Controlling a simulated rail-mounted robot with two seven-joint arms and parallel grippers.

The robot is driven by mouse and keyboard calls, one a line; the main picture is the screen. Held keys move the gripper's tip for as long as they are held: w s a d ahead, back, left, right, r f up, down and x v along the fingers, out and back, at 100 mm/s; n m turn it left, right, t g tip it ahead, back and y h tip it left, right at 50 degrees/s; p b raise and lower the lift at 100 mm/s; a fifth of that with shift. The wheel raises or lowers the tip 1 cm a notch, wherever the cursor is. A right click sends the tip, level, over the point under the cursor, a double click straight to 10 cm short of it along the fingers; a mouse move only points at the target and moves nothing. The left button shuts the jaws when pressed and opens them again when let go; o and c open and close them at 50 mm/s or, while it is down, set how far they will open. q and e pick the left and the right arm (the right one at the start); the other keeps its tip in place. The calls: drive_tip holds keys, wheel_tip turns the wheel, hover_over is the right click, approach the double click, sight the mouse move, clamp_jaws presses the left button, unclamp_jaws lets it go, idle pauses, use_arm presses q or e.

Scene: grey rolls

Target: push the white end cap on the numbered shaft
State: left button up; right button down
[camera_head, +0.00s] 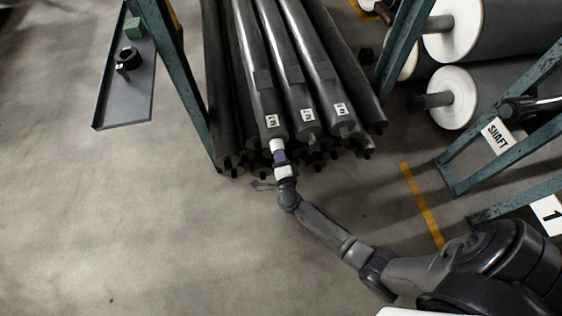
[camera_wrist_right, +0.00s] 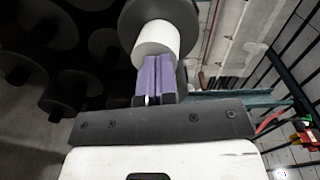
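The white end cap (camera_head: 277,144) is at the near end of a dark grey numbered shaft (camera_head: 262,95), in line with it. That shaft carries a small white label (camera_head: 271,121), whose number I cannot read surely. In the right wrist view the cap (camera_wrist_right: 156,39) is a short white cylinder against the dark round shaft end (camera_wrist_right: 184,20). My right gripper (camera_head: 279,157) has purple fingers, which also show in the wrist view (camera_wrist_right: 156,76). They are close together, with their tips at the cap's outer face. How far the cap is seated is hidden. My left gripper is out of view.
Two neighbouring shafts with labels (camera_head: 307,115) lie to the right, above more dark shafts. Teal rack posts (camera_head: 185,75) stand either side. A grey tray (camera_head: 125,95) holds small parts. The front-left floor is clear.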

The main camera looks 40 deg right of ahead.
drive_tip(key=shift+w, duration=0.1)
drive_tip(key=shift+w+d, duration=0.1)
idle(0.3)
drive_tip(key=p+v, duration=0.2)
drive_tip(key=v, duration=0.4)
idle(0.3)
idle(0.5)
